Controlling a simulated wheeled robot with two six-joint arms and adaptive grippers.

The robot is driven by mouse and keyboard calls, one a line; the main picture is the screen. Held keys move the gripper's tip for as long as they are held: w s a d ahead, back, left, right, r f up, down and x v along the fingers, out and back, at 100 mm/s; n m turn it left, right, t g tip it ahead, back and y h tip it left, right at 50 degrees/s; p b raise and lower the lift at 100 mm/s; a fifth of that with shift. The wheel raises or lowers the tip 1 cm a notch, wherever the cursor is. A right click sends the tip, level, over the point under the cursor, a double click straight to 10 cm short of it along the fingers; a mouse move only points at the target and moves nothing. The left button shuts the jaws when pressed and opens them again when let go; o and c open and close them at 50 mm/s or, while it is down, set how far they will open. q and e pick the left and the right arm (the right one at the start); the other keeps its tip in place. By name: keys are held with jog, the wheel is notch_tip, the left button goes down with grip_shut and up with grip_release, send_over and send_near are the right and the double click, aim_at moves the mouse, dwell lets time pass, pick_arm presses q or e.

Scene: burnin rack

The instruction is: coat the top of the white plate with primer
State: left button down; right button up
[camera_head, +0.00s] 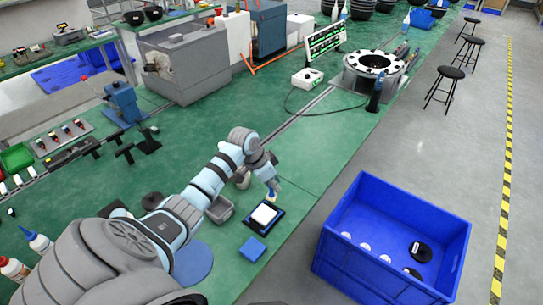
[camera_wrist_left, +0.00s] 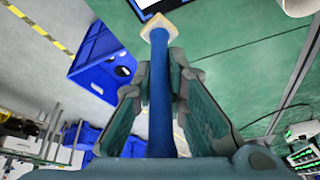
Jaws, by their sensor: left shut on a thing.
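The white plate (camera_head: 264,214) lies on a dark square base on the green bench. My left gripper (camera_head: 270,182) is just above and behind the plate, pointing down. In the left wrist view the left gripper (camera_wrist_left: 165,100) is shut on the blue handle of a brush (camera_wrist_left: 160,108). The brush has a pale, wedge-shaped tip (camera_wrist_left: 157,29) pointing away from the gripper. In the head view the tip is close to the plate's far edge; I cannot tell whether it touches. Whether primer is on the plate cannot be made out. My right gripper is out of view.
A blue square (camera_head: 252,249) lies in front of the plate. A small grey tray (camera_head: 220,209) is left of it, partly behind my arm. A large blue crate (camera_head: 335,250) stands right of the bench edge.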

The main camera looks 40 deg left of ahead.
pick_arm(q)
jog(key=shift+w+r, duration=0.15)
jog(key=shift+r, duration=0.75)
jog(key=shift+r+p, duration=0.3)
jog(key=shift+r, duration=0.05)
jog(key=shift+f, duration=0.15)
